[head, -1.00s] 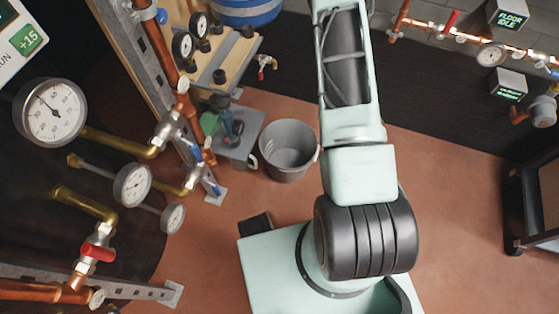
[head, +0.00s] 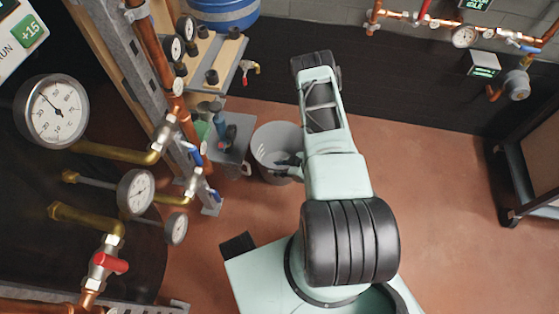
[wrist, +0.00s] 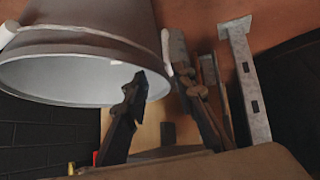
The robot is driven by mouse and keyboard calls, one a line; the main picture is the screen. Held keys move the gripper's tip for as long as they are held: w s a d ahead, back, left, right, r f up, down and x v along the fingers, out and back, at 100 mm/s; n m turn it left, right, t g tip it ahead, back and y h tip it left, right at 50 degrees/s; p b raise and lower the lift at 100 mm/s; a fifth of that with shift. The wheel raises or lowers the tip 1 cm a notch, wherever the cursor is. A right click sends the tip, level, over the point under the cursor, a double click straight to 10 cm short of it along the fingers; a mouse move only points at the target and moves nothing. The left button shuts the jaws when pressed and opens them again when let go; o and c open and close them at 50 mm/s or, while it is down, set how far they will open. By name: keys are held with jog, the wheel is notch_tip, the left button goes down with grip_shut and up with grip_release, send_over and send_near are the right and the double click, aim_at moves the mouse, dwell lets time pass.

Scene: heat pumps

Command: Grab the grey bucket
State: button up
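The grey bucket (head: 268,140) stands upright on the red-brown floor in the head view, left of my arm. In the wrist view the bucket (wrist: 90,25) appears upside down, with its pale inside and rim showing. My gripper (head: 288,166) is at the bucket's right side in the head view, partly covered by my arm. In the wrist view my gripper (wrist: 157,68) is open, its dark fingers apart. One finger overlaps the bucket's mouth and the other is outside, beside a white part at the rim. I cannot tell whether either finger touches the bucket.
A grey stand (head: 232,140) with small tools is close left of the bucket. Pipes and gauges (head: 136,192) fill the left. A blue tank (head: 225,10) is behind. A dark cart (head: 525,180) stands at the right. Floor between my arm and the cart is clear.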

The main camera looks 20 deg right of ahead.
aim_at(263, 168)
jog(key=b+x, duration=0.2)
jog(key=x, duration=0.4)
jog(key=shift+a+f+b, duration=0.1)
jog(key=shift+b, duration=0.3)
grip_shut()
